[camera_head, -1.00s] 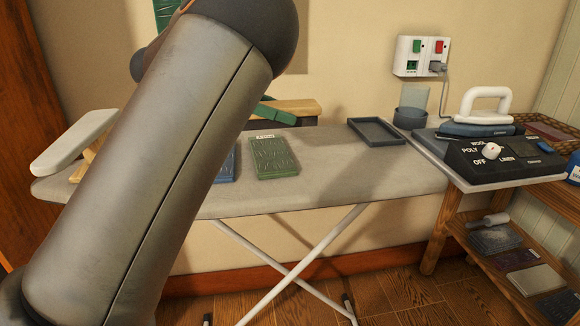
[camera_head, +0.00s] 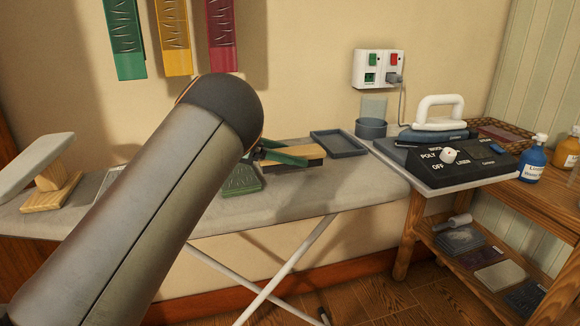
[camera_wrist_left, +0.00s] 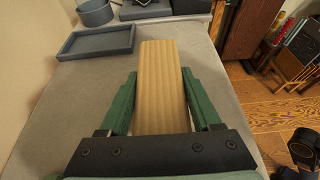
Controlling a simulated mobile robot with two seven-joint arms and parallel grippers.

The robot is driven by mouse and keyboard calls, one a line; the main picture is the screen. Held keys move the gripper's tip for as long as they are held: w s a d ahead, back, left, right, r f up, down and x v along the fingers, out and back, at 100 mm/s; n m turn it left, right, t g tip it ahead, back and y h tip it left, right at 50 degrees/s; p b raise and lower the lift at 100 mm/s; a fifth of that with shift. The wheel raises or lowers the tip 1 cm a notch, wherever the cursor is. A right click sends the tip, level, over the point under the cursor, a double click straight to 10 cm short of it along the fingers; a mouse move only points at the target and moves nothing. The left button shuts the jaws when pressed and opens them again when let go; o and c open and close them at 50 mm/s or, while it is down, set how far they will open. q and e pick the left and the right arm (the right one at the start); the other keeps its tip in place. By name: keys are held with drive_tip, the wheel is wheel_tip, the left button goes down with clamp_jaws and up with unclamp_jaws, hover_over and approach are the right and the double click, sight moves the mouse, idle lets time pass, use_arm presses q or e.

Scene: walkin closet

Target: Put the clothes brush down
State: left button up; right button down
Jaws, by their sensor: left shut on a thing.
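The clothes brush (camera_head: 296,155) has a tan ribbed wooden back with dark bristles below. It is over the ironing board, just left of a grey tray (camera_head: 340,154). My left gripper (camera_head: 284,156) has green fingers shut on the brush's sides. The left wrist view shows the brush (camera_wrist_left: 160,85) between the two fingers (camera_wrist_left: 158,100), pointing away from me, with the tray (camera_wrist_left: 97,54) at its left. I cannot tell whether the bristles touch the board (camera_head: 330,190). My left arm hides part of the board. My right gripper is not in view.
A pale sleeve board (camera_head: 45,165) is at the left. The board's front right is clear.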

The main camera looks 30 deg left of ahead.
sight(290, 167)
use_arm(q)
drive_tip(key=shift+f, duration=1.25)
drive_tip(key=shift+f+b, duration=0.25)
drive_tip(key=shift+b, duration=0.15)
drive_tip(key=o, duration=1.5)
drive_tip(key=shift+s+r, duration=0.1)
drive_tip(key=shift+r, duration=0.1)
